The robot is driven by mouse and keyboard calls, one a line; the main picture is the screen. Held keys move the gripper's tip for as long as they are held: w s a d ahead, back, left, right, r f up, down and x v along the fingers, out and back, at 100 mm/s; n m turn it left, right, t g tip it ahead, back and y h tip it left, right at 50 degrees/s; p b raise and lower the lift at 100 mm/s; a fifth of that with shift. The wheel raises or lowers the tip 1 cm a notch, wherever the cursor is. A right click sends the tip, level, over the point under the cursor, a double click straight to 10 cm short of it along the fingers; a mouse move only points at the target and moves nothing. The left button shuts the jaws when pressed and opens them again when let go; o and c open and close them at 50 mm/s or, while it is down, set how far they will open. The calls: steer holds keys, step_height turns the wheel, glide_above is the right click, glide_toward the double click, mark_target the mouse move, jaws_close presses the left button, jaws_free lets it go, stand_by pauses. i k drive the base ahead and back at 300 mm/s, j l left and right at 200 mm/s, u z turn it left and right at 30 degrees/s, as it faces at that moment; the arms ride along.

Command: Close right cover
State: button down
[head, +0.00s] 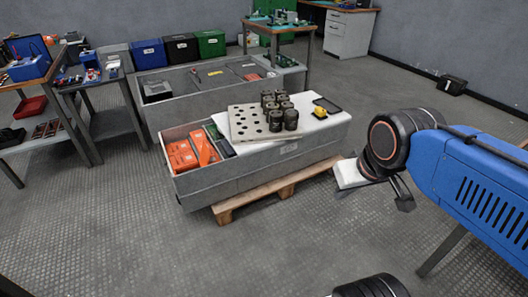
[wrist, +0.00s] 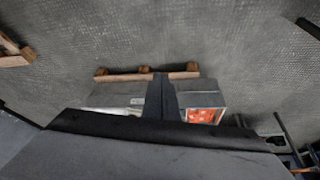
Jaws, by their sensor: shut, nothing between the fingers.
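A long grey metal box (head: 265,172) stands on a wooden pallet. A white cover panel (head: 325,125) lies flat over its right part in the head view. The left end is open and shows orange items (head: 185,155), which also show in the wrist view (wrist: 202,115). A perforated plate (head: 245,122) with several dark cylinders (head: 290,118) rests on top of the white panel. My gripper (wrist: 161,80) is shut and empty. It is right of the box in the head view, apart from it. I cannot tell which panel is the right cover.
The pallet (head: 285,190) sticks out under the box. A second grey bench (head: 140,110) with tools stands close behind. A side table (head: 110,125) is at the left. The floor in front of the box is clear. A yellow item (head: 319,111) and a black tray lie on the white panel.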

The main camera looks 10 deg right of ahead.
mark_target(205, 157)
steer(key=i, duration=1.1)
